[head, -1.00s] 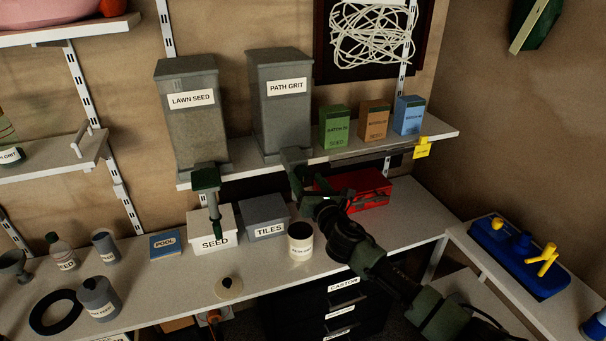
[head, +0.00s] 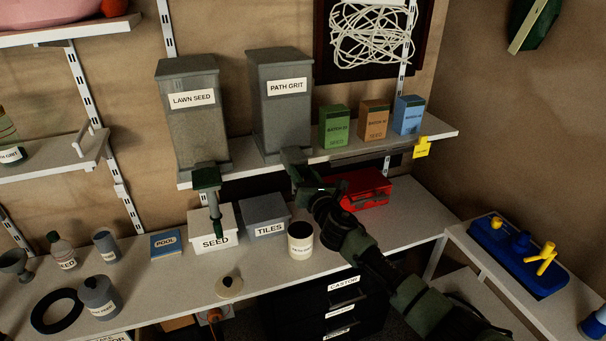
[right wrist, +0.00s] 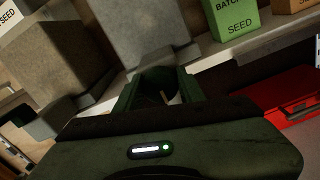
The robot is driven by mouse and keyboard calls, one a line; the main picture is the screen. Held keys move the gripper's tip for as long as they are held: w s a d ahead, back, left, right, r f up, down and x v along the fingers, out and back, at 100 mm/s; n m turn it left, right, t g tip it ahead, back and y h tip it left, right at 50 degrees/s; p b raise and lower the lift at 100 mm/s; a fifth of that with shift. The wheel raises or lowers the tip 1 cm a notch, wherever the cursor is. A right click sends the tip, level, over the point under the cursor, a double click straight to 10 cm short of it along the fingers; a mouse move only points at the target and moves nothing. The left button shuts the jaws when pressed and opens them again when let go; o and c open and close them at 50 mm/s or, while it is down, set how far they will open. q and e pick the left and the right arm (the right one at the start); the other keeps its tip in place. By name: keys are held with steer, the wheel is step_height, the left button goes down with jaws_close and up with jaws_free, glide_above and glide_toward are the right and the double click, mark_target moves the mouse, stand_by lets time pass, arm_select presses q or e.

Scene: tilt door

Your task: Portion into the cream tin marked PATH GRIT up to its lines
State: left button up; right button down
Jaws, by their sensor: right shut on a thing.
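The cream tin (head: 300,241) stands upright on the bench below the shelf; its label is too small to read surely and its inside looks dark. The grey PATH GRIT bin (head: 283,110) stands on the shelf above and behind it. My right gripper (head: 299,172) is just under the front of that bin, above the tin. It is shut on a dark green part (right wrist: 160,84) below the bin, mostly hidden between the fingers. I cannot see any grit falling. My left gripper is not in view.
The LAWN SEED bin (head: 188,120) has a green outlet part (head: 207,180) hanging at the shelf front. The SEED box (head: 213,233), TILES box (head: 265,218) and red box (head: 367,188) stand near the tin. A cream lid (head: 229,288) lies in front.

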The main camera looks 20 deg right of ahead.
steer(key=shift+m, duration=0.3)
steer(key=m, duration=0.3)
steer(key=shift+m+b, duration=0.3)
steer(key=m, duration=0.4)
steer(key=shift+f+b, duration=0.15)
steer(key=shift+b, duration=0.15)
steer(key=m, duration=0.5)
steer(key=shift+d+m+b, duration=0.1)
steer(key=shift+m+b, duration=0.3)
steer(key=shift+m, duration=1.9)
steer(key=c, duration=0.9)
jaws_free()
steer(key=shift+s, duration=0.1)
